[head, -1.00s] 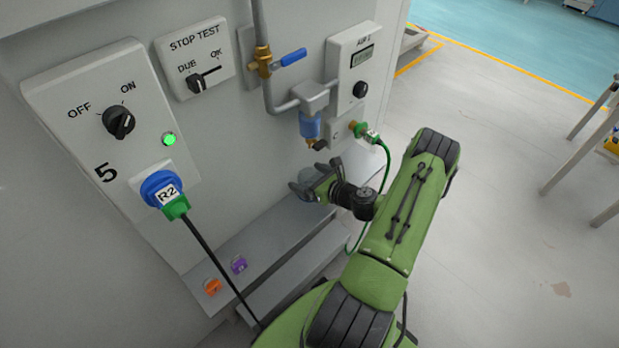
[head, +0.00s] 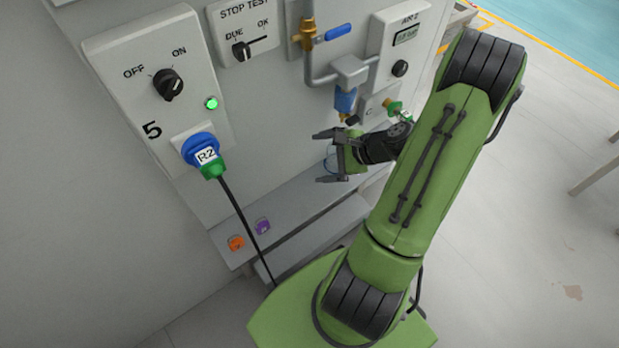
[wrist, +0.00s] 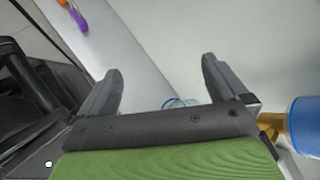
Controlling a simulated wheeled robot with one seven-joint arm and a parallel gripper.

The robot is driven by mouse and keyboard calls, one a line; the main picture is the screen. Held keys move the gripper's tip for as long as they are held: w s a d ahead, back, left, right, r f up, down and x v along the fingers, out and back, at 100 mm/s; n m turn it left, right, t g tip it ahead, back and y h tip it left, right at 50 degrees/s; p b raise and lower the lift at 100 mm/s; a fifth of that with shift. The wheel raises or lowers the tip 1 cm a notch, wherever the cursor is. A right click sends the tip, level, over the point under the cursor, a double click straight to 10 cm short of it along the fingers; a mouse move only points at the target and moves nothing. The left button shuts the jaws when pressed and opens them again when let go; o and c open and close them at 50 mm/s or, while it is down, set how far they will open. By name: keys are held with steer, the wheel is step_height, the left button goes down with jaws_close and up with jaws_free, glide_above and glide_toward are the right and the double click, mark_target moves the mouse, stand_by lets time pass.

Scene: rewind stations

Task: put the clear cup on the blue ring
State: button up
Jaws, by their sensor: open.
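My gripper (head: 324,157) is open beside the wall panel, below the blue-bodied filter, with its fingers pointing left. In the wrist view its two fingers (wrist: 161,68) are spread, with nothing between their tips. A clear, blue-tinted curved shape, which looks like the clear cup (head: 331,160), shows in the head view by the gripper's palm, mostly hidden. In the wrist view a clear rounded edge with a blue line (wrist: 176,102) shows just past the palm. I cannot tell there whether it is cup or ring. The blue ring cannot be made out separately.
The blue filter (head: 345,101) hangs just above my gripper; it is close on the right in the wrist view (wrist: 306,125). A ledge (head: 290,222) runs below, with orange (head: 236,243) and purple (head: 262,226) tags at its left end. A black cable (head: 243,222) hangs from the R2 plug.

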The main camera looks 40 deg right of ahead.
steer(key=s+a+r+n+g+h, duration=0.4)
steer(key=a+r+n+g, duration=0.1)
steer(key=a+r+n, duration=0.9)
steer(key=s+a+r+n+t+h, duration=0.1)
steer(key=s+a+r+n+t, duration=0.1)
steer(key=s+r+n, duration=0.4)
steer(key=s+n, duration=0.1)
steer(key=s, duration=0.3)
steer(key=shift+n+h, duration=0.3)
steer(key=shift+n, duration=0.1)
step_height(320, 180, up, 12)
steer(key=p, duration=1.1)
steer(key=shift+p, duration=0.4)
